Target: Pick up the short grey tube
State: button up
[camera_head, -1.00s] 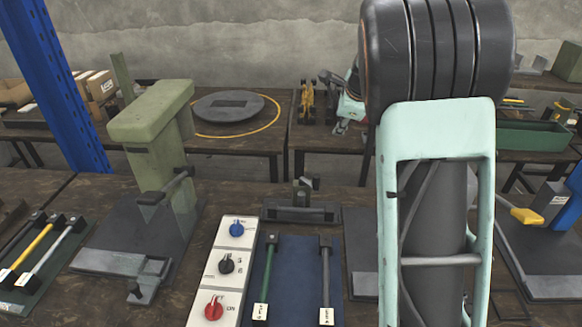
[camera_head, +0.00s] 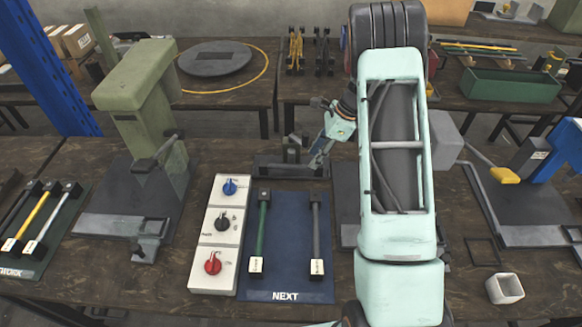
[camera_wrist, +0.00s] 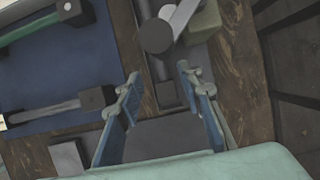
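A grey tube (camera_head: 316,235) lies on the blue mat marked NEXT (camera_head: 285,283), with a dark block at its far end and a white-labelled block at its near end. A green tube (camera_head: 263,225) lies to its left. The grey tube also shows at the left of the wrist view (camera_wrist: 50,110), with its dark end block near my left finger. My gripper (camera_head: 317,158) is above the small dark fixture behind the mat, apart from the tube. In the wrist view my gripper (camera_wrist: 158,74) is open, with nothing between its blue fingers.
A white panel with blue, black and red knobs (camera_head: 220,235) stands left of the mat. A green press (camera_head: 145,110) is further left. A small dark fixture (camera_head: 290,165) sits behind the mat. A white square cup (camera_head: 505,288) is at right.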

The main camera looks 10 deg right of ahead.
aim_at(291, 169)
jog(key=p+x, duration=0.1)
jog(key=x, duration=0.4)
jog(key=shift+w+f, duration=0.1)
grip_shut()
